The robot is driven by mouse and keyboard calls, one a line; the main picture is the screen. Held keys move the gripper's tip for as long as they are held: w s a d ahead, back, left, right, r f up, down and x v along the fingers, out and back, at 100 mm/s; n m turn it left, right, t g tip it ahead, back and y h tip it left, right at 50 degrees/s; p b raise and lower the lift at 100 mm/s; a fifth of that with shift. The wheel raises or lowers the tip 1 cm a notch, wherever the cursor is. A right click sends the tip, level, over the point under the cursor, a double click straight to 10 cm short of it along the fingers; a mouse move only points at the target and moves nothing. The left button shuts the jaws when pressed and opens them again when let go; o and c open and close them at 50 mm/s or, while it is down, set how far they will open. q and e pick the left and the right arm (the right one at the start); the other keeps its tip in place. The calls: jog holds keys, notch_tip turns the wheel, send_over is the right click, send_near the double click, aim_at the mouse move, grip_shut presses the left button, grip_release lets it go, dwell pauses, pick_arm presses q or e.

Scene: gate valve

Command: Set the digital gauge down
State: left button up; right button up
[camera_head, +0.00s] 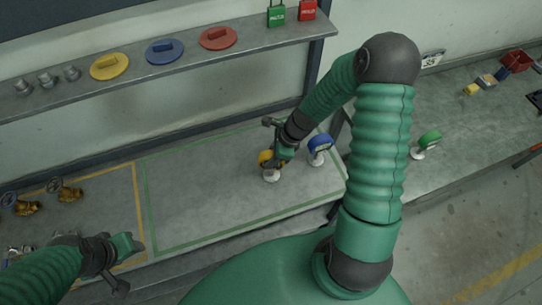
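A yellow gauge (265,158) with a pale base stands on or just above the bench, inside the green-outlined area. My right gripper (283,154) comes down from above at this gauge, its fingers against or just in front of it and hiding part of it. Whether the fingers are closed on it, and whether its base touches the bench, I cannot tell. A blue gauge (320,144) stands just right of it, and a green gauge (428,140) stands farther right. No display is readable on any of them. My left gripper (130,244) is at lower left, apart from the gauges; its finger gap is unclear.
The green-outlined area (195,190) is clear left of the yellow gauge. Brass valves (68,192) stand at the far left. A shelf (190,64) above holds coloured discs and padlocks. Small items and a red bin (517,61) lie at the far right.

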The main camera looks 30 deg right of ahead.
jog(key=o, duration=0.4)
jog(key=shift+w+d+f, duration=0.15)
jog(key=shift+w+d, duration=0.05)
pick_arm(q)
jog(key=shift+w+d, duration=0.2)
jog(key=shift+d, duration=0.1)
pick_arm(e)
jog(key=shift+o, duration=0.2)
jog(key=shift+d, duration=0.1)
pick_arm(q)
jog(key=shift+s, duration=0.1)
pick_arm(e)
jog(key=shift+s, duration=0.15)
